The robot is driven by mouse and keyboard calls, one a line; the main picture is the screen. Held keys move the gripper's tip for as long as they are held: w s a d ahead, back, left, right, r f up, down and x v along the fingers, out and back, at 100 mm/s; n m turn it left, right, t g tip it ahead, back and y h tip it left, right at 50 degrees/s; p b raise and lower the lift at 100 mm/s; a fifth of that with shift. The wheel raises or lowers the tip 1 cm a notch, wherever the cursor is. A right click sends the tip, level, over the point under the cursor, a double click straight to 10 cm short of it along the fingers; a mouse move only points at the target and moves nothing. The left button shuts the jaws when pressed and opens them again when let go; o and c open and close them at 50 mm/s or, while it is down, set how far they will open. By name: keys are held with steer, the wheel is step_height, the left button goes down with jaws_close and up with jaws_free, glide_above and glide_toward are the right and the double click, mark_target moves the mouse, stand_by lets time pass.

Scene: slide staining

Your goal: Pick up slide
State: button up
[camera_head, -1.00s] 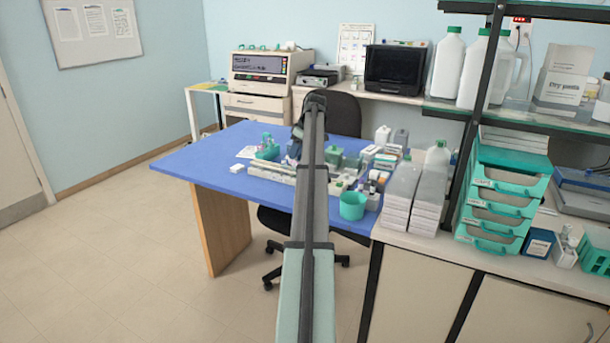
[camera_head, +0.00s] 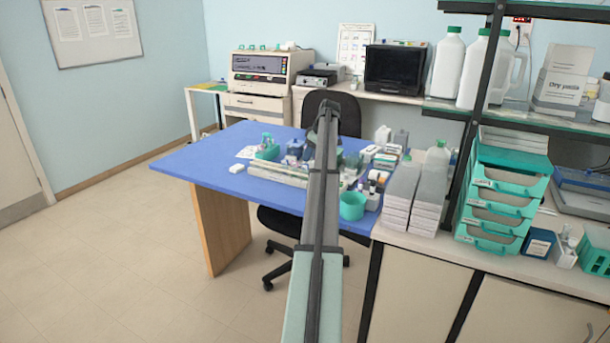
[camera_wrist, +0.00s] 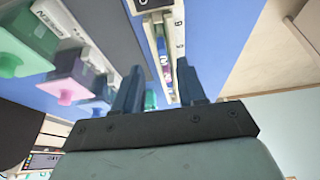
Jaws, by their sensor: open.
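In the wrist view my gripper (camera_wrist: 158,68) is open, with its two dark fingers apart and nothing visibly held. A long cream rack (camera_wrist: 179,45) runs behind and between the fingers. Narrow coloured ends, blue and pinkish, show in it and may be slides (camera_wrist: 161,46); they are too small to tell one from another. In the head view a long pale rack (camera_head: 262,174) lies on the blue table (camera_head: 205,165), partly covered by my arm. No single slide can be made out there, and the fingertips are hidden.
In the head view a teal cup (camera_head: 352,206) and stacked grey boxes (camera_head: 400,195) stand right of my arm. The table's left part is mostly clear.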

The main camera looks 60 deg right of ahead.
mark_target(305, 164)
steer(key=shift+a+x, duration=0.2)
steer(key=shift+x, duration=2.65)
steer(key=shift+s, duration=0.1)
jaws_close()
